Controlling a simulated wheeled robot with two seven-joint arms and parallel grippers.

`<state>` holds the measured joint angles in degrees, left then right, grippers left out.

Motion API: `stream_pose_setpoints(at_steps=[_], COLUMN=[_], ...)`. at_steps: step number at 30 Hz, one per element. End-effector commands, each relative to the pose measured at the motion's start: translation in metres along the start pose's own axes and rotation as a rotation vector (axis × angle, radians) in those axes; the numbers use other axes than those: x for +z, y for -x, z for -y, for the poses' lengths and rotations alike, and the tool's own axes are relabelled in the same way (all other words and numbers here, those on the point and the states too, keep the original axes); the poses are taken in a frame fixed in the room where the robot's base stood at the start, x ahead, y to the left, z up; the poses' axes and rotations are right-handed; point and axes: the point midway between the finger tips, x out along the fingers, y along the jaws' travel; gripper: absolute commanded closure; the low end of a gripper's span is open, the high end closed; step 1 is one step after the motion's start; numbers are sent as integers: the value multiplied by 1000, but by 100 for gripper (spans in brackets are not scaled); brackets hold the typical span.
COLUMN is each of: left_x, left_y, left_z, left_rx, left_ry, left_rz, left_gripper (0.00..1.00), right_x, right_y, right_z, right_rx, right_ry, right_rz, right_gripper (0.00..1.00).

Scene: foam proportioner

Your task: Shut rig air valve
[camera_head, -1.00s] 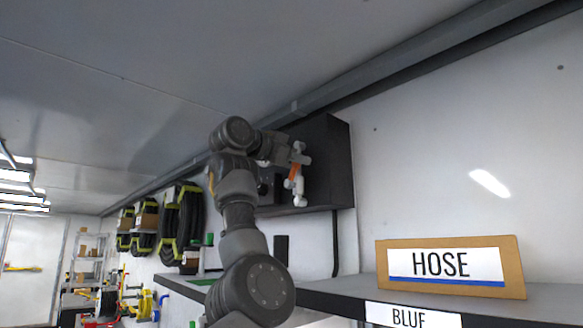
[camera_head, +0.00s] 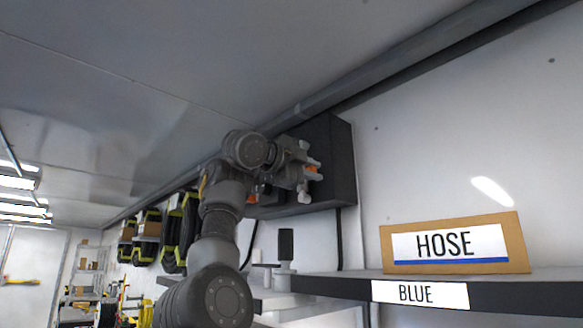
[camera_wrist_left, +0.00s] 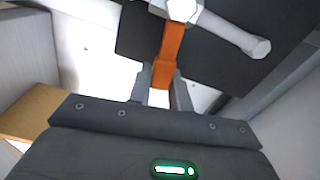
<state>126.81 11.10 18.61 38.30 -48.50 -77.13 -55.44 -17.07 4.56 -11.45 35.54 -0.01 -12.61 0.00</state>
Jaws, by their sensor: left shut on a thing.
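The valve has an orange lever (camera_head: 313,174) and pale grey pipe stubs, and sits in front of a dark box on the wall. It also shows in the left wrist view, where the orange lever (camera_wrist_left: 171,48) runs down from a grey hub (camera_wrist_left: 183,9) with a pipe stub (camera_wrist_left: 232,32) to its right. My left gripper (camera_head: 303,176) is at the valve and partly hides it in the head view. In the wrist view its fingers (camera_wrist_left: 160,82) are shut on the lower end of the lever. My right gripper is not in view.
The dark box (camera_head: 338,165) hangs on the white wall behind the valve. Below is a shelf with a HOSE sign (camera_head: 456,244) and a BLUE label (camera_head: 420,294). An upright dark-topped item (camera_head: 286,244) stands under the box.

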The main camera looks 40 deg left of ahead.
Motion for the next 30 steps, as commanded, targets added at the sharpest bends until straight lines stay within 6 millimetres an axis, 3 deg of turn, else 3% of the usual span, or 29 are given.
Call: stream_pose_setpoints(at_steps=[12, 27, 28, 30], left_x=[-8, -8, -8, -7], left_y=[-8, -7, -7, -7], left_z=[-12, -11, -11, -11], left_rx=[-1, -3, -3, -3], left_ry=[-153, -166, -166, -166], left_rz=[-17, -17, -17, -16], left_gripper=[100, 100, 76, 67], right_x=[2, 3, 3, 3], right_y=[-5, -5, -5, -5], right_z=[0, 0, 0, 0], right_rx=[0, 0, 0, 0], right_ry=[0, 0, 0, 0], right_rz=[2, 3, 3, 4], right_gripper=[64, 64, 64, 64])
